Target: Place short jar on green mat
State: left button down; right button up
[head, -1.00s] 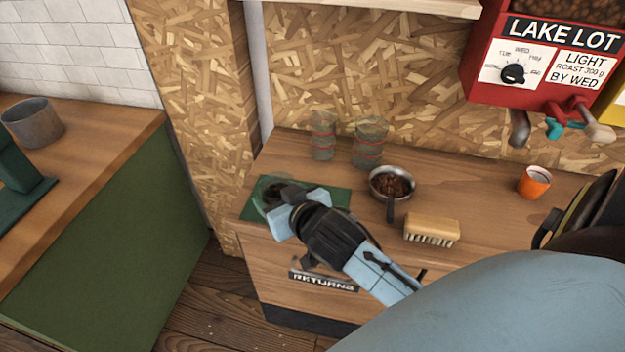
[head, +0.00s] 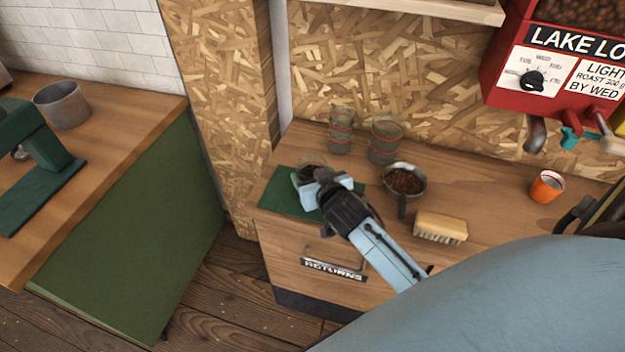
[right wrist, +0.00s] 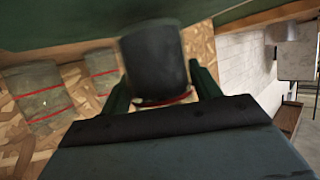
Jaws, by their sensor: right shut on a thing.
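My right gripper (head: 327,182) is shut on the short jar (head: 308,172), a clear glass jar with dark contents, over the back part of the green mat (head: 285,197). The gripper partly hides the jar and the mat. In the right wrist view the jar (right wrist: 155,60) sits between the two fingers, with a red line near its lower end in the picture. Green mat shows along the top of that view, close to the jar's end; I cannot tell whether they touch. My left gripper is not in view.
Two clear jars with red bands (head: 341,130) (head: 385,140) stand behind the mat. A pan of beans (head: 405,182), a brush (head: 441,227) and an orange cup (head: 546,186) stand to the right. The counter between brush and cup is clear.

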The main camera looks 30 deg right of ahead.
jog(key=shift+f, duration=0.5)
jog(key=shift+f, duration=0.2)
jog(key=o, duration=1.1)
jog(key=shift+r, duration=0.15)
jog(key=shift+s+r, duration=0.1)
jog(key=shift+s, duration=0.15)
jog(key=v, duration=1.1)
jog(key=shift+s+p, duration=0.2)
jog(key=shift+p, duration=0.15)
jog(key=shift+a, duration=0.1)
